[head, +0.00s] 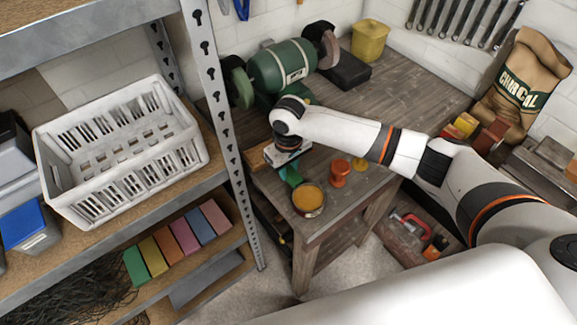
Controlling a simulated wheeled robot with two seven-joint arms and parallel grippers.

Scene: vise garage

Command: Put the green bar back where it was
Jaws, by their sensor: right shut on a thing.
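My right gripper (290,160) hangs over the front left corner of the wooden workbench, pointing down. It is shut, with a small green bar (290,176) showing just below it. The gripper and wrist hide most of the bar, and the fingertips cannot be made out clearly. I cannot tell whether the bar touches the bench. My left gripper is out of view.
An orange-filled round tin (308,199) and an orange knob-like piece (340,170) stand close right of the gripper. A green bench grinder (283,66) is behind. The metal shelf post (222,110) stands left. Coloured blocks (160,255), one green, line the lower shelf.

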